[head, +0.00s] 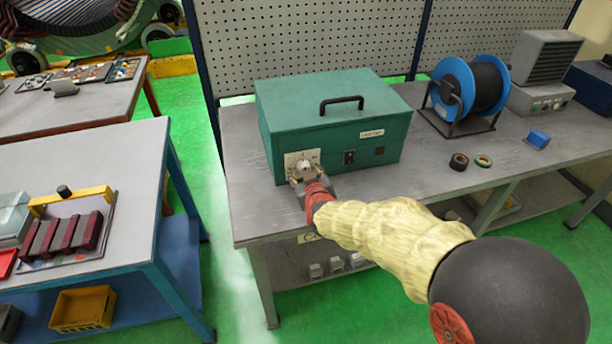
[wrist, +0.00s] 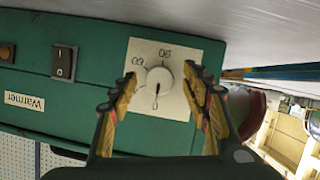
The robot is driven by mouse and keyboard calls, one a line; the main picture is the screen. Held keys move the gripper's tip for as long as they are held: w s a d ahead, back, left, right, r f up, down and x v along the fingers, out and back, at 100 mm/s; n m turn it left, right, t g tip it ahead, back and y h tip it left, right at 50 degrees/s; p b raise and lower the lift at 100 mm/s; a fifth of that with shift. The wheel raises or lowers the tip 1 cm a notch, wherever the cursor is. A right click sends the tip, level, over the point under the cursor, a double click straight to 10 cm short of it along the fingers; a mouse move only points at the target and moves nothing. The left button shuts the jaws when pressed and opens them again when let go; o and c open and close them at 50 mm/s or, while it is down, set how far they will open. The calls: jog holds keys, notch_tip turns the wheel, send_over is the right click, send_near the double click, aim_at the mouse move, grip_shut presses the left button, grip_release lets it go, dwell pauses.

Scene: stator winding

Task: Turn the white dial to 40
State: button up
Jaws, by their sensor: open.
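The white dial (head: 304,167) is on a pale square plate at the left of the green box's front. In the wrist view the round dial (wrist: 158,80) is in full view, with printed numbers around it. A dark mark on it points down toward what looks like a 0; a 90 shows above and what looks like a 60 to the left. My gripper (head: 309,180) is at the dial. In the wrist view its open fingers (wrist: 160,84) stand either side of the dial, with gaps showing. I cannot tell how deep the tips reach.
The green box (head: 335,115), labelled Warmer, has a black handle on top and a black rocker switch (wrist: 64,62) beside the dial plate. It stands on a grey workbench (head: 420,160). A blue cable reel (head: 470,88), tape rolls and a blue block (head: 537,139) are to the right.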

jog(key=shift+c, duration=1.2)
jog(key=c, duration=0.9)
